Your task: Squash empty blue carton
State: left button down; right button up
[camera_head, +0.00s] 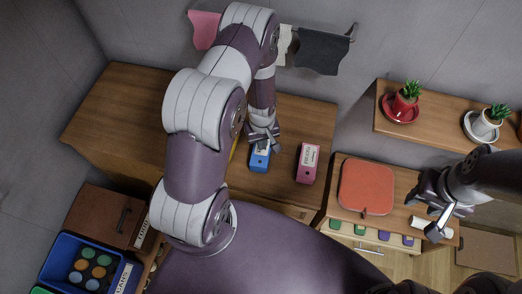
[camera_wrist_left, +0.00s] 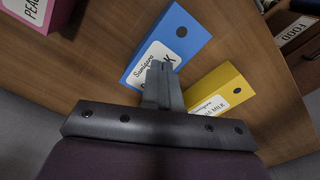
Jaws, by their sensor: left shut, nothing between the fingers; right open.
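The blue carton (camera_head: 260,158) stands on the wooden counter in the head view. In the left wrist view the blue carton (camera_wrist_left: 166,45) has a white label, partly covered by my gripper's fingers. My left gripper (camera_head: 268,142) is at the blue carton; in the left wrist view its fingers (camera_wrist_left: 160,75) are shut with nothing between them. I cannot tell whether they touch the carton. My right gripper (camera_head: 428,217) is open and empty at the right, away from the carton.
A pink carton (camera_head: 307,163) stands right of the blue one. A yellow carton (camera_wrist_left: 220,93) is close beside it, mostly hidden in the head view. Cloths (camera_head: 322,50) hang on a rail behind. A red square item (camera_head: 367,188) and potted plants (camera_head: 405,97) are at the right.

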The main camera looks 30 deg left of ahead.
pick_arm(q)
jog(key=shift+s+f+b, duration=0.1)
jog(key=shift+f+b, duration=1.6)
jog(key=shift+f, duration=0.4)
jog(key=shift+r, duration=0.15)
jog(key=shift+r, duration=0.1)
notch_tip(320, 180, up, 4)
jog(key=p, duration=0.3)
jog(key=shift+p, duration=0.3)
notch_tip(320, 180, up, 5)
jog(key=p, duration=0.4)
jog(key=shift+f, duration=0.2)
